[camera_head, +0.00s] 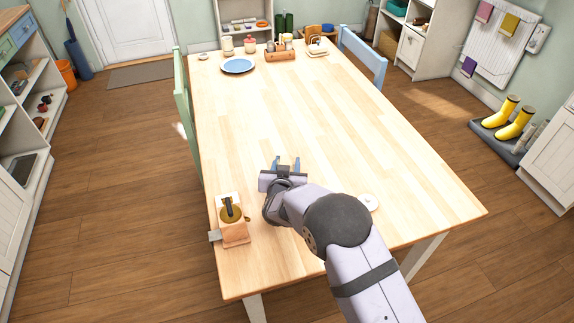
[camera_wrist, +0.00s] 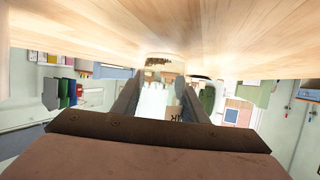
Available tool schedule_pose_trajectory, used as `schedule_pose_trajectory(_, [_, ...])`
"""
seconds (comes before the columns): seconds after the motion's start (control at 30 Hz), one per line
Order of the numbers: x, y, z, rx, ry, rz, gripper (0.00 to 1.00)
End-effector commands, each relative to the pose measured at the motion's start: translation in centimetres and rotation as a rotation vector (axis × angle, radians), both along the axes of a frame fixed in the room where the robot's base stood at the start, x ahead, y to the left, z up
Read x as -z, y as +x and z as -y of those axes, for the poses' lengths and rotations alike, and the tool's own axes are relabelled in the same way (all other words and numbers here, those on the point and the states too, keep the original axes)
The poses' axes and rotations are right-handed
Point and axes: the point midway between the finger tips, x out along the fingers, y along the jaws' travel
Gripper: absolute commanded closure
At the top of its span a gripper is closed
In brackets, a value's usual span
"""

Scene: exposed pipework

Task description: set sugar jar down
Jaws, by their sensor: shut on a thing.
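My gripper (camera_head: 286,164) is low over the near left part of the table (camera_head: 330,120). It is shut on the sugar jar, which shows between the fingers in the wrist view (camera_wrist: 158,98) as a pale, glassy body with a light brown band at its table end. That view is upside down, with the tabletop (camera_wrist: 230,40) along its top. The jar's table end looks close to the wood; I cannot tell whether it touches. In the head view I cannot make out the jar at my gripper.
A wooden grinder (camera_head: 232,218) stands left at the table's edge. A small white round thing (camera_head: 369,202) lies right, beside my arm. A blue plate (camera_head: 238,66), jars (camera_head: 250,44) and a wooden caddy (camera_head: 281,55) stand at the far end. The table's middle is clear.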

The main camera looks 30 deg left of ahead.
Motion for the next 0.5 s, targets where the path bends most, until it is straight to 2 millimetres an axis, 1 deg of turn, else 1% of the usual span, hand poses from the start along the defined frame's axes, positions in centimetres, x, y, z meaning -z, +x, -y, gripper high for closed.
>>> schedule_pose_trajectory(0.1, [0.81, 0.02, -0.03, -0.001, 0.000, 0.001, 0.87])
schedule_pose_trajectory(0.37, [0.89, 0.02, -0.04, -0.001, 0.001, 0.002, 0.87])
schedule_pose_trajectory(0.5, [1.25, 0.01, -0.04, -0.001, 0.001, 0.002, 0.87])
